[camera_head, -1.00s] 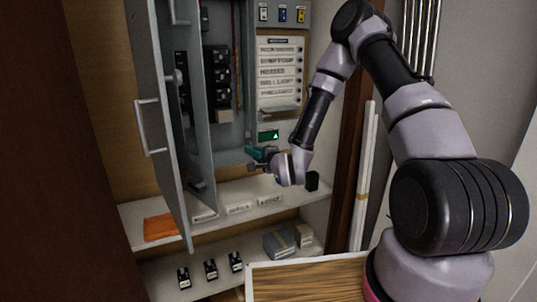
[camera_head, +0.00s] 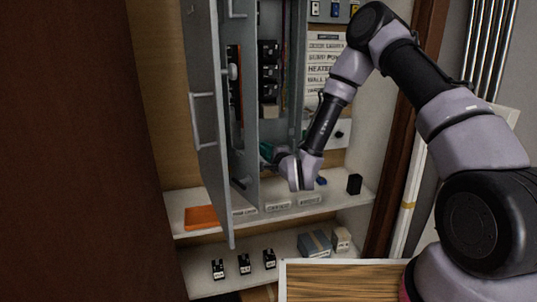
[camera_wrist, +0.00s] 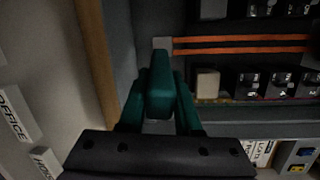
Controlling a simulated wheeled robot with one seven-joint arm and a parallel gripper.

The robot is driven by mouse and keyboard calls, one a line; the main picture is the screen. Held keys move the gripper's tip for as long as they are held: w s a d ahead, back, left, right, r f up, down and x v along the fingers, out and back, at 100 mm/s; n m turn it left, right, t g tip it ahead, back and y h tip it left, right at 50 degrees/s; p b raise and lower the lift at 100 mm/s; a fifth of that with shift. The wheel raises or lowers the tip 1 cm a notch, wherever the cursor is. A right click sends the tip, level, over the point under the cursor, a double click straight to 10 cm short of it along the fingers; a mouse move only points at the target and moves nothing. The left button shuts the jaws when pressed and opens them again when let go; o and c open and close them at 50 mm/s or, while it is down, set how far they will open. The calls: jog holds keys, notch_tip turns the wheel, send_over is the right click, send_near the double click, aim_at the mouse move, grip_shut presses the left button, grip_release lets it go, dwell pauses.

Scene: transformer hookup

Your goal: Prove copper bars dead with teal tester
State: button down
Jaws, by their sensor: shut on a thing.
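My gripper (camera_head: 283,160) is at the lower part of the open grey cabinet, above the shelf. It is shut on the teal tester (camera_head: 266,151), which is partly hidden by the cabinet door and my wrist. In the wrist view the teal tester (camera_wrist: 160,92) points away from me between the jaws. Its far end is close to a grey block at the left end of two copper bars (camera_wrist: 240,43), which run to the right. I cannot tell whether the tester touches the block or the bars.
The cabinet door (camera_head: 209,120) stands open just left of my gripper. Black breakers (camera_wrist: 270,83) sit right of the tester. The shelf below holds an orange cloth (camera_head: 201,217), label plates (camera_head: 278,207) and a black block (camera_head: 354,184). Several small black devices (camera_head: 244,264) stand on the lower shelf.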

jog(key=shift+w+d+r+x, duration=0.1)
jog(key=shift+x, duration=0.7)
jog(key=shift+w+d+r+x, duration=0.1)
jog(key=shift+d+x, duration=0.05)
jog(key=shift+x, duration=0.65)
jog(key=shift+w+d+r+x, duration=0.1)
jog(key=shift+x, duration=0.7)
jog(key=shift+w+a, duration=0.2)
jog(key=shift+w, duration=0.3)
